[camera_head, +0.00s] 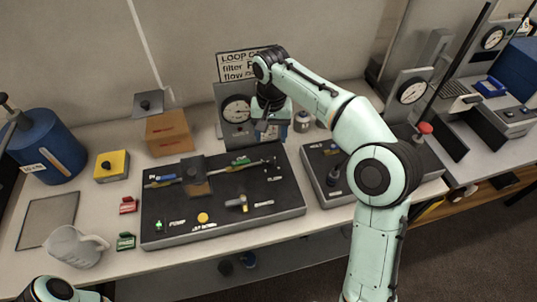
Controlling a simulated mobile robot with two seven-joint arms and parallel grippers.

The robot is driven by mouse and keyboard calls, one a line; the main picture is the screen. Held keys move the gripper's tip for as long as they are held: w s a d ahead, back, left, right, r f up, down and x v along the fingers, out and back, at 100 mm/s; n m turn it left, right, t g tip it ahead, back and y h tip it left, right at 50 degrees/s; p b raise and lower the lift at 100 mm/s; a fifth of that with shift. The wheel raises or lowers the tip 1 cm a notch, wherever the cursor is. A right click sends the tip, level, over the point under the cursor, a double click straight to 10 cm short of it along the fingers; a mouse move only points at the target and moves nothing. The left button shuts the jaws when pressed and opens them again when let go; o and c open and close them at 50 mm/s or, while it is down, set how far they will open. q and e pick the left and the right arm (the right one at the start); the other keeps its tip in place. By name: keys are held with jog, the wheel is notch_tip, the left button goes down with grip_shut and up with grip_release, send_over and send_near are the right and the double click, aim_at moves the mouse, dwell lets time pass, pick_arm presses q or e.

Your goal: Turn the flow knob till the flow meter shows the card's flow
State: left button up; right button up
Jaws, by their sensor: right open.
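The card (243,66) stands against the wall, headed "LOOP CA..."; lines beginning "filter" and "flow" show, and my right arm hides the rest. Below it a grey box carries a round white dial (237,109); its reading is too small to tell, and I cannot tell whether it is the flow meter. My right gripper (264,124) is open and points down just right of this dial, above the back edge of the black panel (225,228). I cannot pick out the flow knob with certainty. Only part of my left arm shows at the bottom left.
A second black panel (316,160) lies right, partly behind my right arm. Another gauge (412,90) stands behind it. A cardboard box (168,134), a yellow box (112,165), a blue drum (48,148) and a clear jug (76,247) stand left. Little bench is free.

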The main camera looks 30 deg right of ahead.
aim_at(270, 160)
notch_tip(270, 160, down, 11)
jog(key=shift+w+r+b, duration=0.1)
jog(key=shift+b, duration=0.75)
pick_arm(q)
jog(key=shift+s+f, duration=0.4)
jog(key=shift+f, duration=0.25)
jog(key=shift+s+f, duration=0.35)
jog(key=shift+f, duration=0.25)
pick_arm(e)
jog(key=c, duration=1)
